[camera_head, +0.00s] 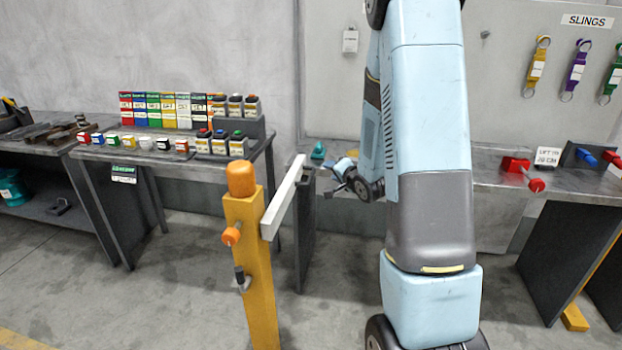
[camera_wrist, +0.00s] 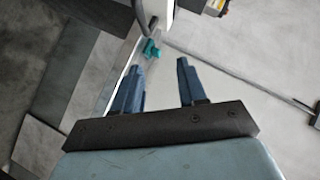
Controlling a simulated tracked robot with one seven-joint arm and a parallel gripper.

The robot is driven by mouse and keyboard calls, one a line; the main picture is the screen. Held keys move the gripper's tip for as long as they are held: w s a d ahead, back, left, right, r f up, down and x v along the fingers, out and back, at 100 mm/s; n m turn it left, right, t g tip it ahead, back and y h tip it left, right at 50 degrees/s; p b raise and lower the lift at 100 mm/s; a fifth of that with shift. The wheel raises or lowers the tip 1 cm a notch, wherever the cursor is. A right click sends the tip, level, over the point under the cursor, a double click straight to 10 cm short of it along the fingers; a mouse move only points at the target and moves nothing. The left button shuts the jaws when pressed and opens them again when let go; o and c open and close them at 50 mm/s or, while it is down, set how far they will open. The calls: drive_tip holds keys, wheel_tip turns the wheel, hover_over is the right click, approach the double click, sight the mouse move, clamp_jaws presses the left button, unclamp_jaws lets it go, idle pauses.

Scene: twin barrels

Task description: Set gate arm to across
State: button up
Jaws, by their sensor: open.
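The gate arm (camera_head: 284,193) is a pale, square bar fixed to the upper part of a yellow post (camera_head: 252,270) with an orange cap. It points away from me, toward the benches, and slants up to the right in the head view. My gripper (camera_head: 340,176) is just right of the bar's far end in that view; the depth gap is hard to judge. In the wrist view my gripper (camera_wrist: 160,78) shows two blue fingers, spread apart with nothing between them. I cannot surely pick out the gate arm in the wrist view.
The post carries an orange knob (camera_head: 231,235) and a dark-handled pin or latch (camera_head: 241,278). A bench with colored boxes (camera_head: 160,110) stands behind at left. A small teal object (camera_head: 318,151) lies on the right bench, near my gripper. Red clamp-like items (camera_head: 520,168) lie farther right.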

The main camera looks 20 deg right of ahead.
drive_tip(key=m+t+y, duration=0.1)
drive_tip(key=m+y, duration=0.1)
approach(311, 175)
drive_tip(key=f+v, duration=0.1)
drive_tip(key=v, duration=0.2)
drive_tip(key=shift+m+t, duration=0.4)
drive_tip(key=x, duration=1.3)
drive_tip(key=shift+f, duration=0.4)
clamp_jaws()
